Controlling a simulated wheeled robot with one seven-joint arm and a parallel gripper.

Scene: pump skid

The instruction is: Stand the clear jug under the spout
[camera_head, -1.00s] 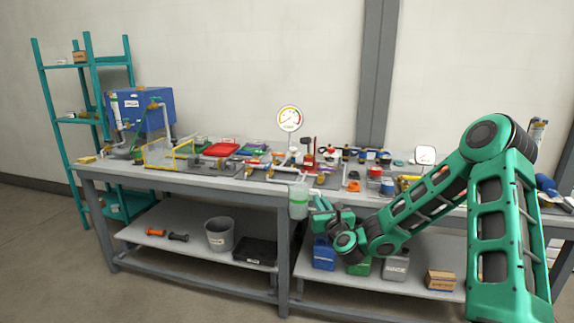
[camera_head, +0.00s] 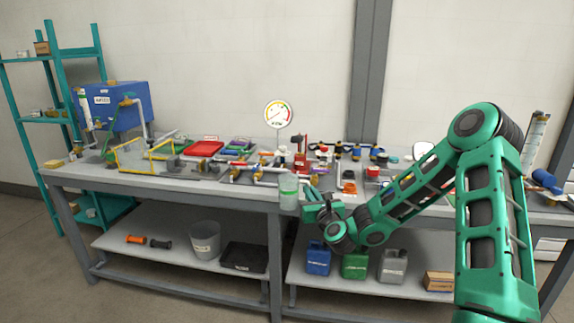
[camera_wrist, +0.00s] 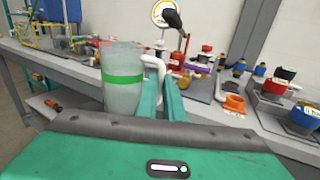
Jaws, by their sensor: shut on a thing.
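The clear jug (camera_head: 289,192) has a green band and a white handle. It is upright in the air in front of the bench's front edge. My gripper (camera_head: 312,210) is shut on the jug, at its handle side. In the wrist view the jug (camera_wrist: 122,90) stands left of the green fingers (camera_wrist: 160,92), with the white handle between them. A blue tank (camera_head: 118,105) with a grey pipe stands on the left of the bench. I cannot make out the spout for certain.
The grey bench (camera_head: 180,184) carries pipes, valves, trays and a round gauge (camera_head: 279,114). Its lower shelf holds a grey bucket (camera_head: 205,240), a black tray (camera_head: 244,257) and several cans. A teal shelf rack (camera_head: 48,118) stands at the far left.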

